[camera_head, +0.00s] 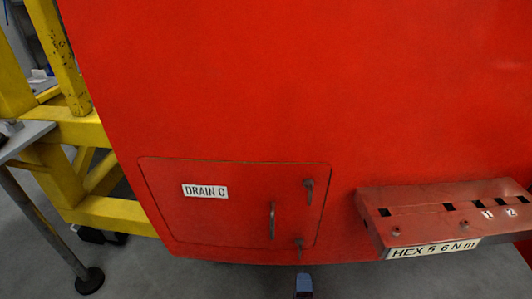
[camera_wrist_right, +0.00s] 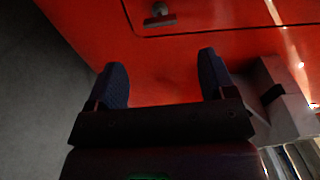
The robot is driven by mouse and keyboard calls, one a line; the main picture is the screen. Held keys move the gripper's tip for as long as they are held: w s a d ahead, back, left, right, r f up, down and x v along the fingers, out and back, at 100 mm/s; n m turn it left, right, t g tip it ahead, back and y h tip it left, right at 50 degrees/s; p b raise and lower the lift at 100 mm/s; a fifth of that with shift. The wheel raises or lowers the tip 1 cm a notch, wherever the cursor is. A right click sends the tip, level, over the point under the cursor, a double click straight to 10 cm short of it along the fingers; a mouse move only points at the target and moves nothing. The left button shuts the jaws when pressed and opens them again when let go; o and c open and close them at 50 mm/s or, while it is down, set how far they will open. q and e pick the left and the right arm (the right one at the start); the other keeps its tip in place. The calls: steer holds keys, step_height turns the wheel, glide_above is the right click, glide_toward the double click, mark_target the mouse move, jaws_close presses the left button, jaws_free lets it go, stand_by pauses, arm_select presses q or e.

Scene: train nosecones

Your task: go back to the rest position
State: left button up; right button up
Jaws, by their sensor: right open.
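My right gripper (camera_head: 303,286) shows only as a small blue-grey tip at the bottom edge of the head view, below the lower right part of the hatch. In the right wrist view its two dark fingers (camera_wrist_right: 162,80) stand wide apart with nothing between them. Beyond them is the red nosecone (camera_wrist_right: 150,75), which also fills most of the head view (camera_head: 300,90). The hatch marked "DRAIN C" (camera_head: 240,220) lies flush in it and looks closed. My left gripper is in neither view.
A handle (camera_head: 271,220) and two latches (camera_head: 308,190) are on the hatch. A red slotted tool shelf (camera_head: 440,200) labelled "HEX 5 6 N m" juts out at right. A yellow frame (camera_head: 70,170) and a grey table (camera_head: 25,138) stand at left. Grey floor is open below.

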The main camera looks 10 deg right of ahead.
steer(key=s+d+r+n+g+y+p, duration=0.1)
steer(key=s+d+r+n+g+y, duration=0.1)
steer(key=s+d+n, duration=0.4)
steer(key=s+d+r+n+g+y+p, duration=0.1)
steer(key=s+d+n+g, duration=0.3)
steer(key=s+n, duration=0.6)
steer(key=d+r+n, duration=0.1)
steer(key=d+n, duration=0.1)
steer(key=n, duration=0.3)
steer(key=shift+s+d+r+g+y+p, duration=0.15)
steer(key=shift+s+r+g+y+p, duration=0.15)
steer(key=shift+r+y+p, duration=0.1)
